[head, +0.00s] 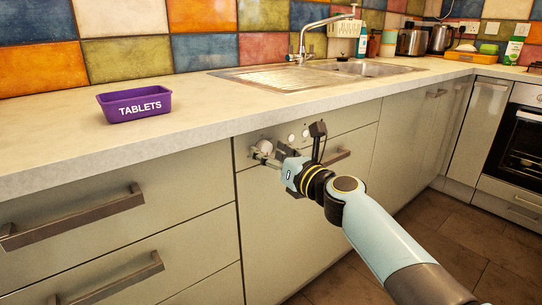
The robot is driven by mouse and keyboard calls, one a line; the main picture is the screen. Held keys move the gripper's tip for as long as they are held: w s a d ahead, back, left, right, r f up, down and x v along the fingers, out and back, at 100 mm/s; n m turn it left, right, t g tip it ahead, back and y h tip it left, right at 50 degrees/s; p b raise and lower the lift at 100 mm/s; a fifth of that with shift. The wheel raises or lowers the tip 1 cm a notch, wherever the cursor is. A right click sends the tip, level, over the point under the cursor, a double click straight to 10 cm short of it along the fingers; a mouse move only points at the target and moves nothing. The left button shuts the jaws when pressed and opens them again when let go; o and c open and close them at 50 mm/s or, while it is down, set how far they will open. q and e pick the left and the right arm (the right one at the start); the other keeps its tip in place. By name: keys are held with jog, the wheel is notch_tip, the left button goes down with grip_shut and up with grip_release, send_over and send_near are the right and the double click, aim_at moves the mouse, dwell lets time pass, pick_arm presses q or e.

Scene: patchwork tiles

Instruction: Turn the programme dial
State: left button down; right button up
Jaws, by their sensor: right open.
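The programme dial (264,146) is a pale round knob on the dishwasher's front panel, just under the worktop edge. My right gripper (265,155) is open at the dial, its fingers reaching toward it from the lower right. The fingers partly cover the lower part of the dial, and I cannot tell whether they touch it. No pointer or mark on the dial can be made out. My left gripper is not in view.
Small round controls (291,137) sit right of the dial. A dishwasher handle (337,158) is behind my right wrist. The worktop (200,125) overhangs the panel closely. A purple TABLETS tub (135,104) and a sink (285,78) are on top. Drawer handles (75,220) stick out at left.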

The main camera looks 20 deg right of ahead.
jog(key=c, duration=1.1)
jog(key=shift+c, duration=0.2)
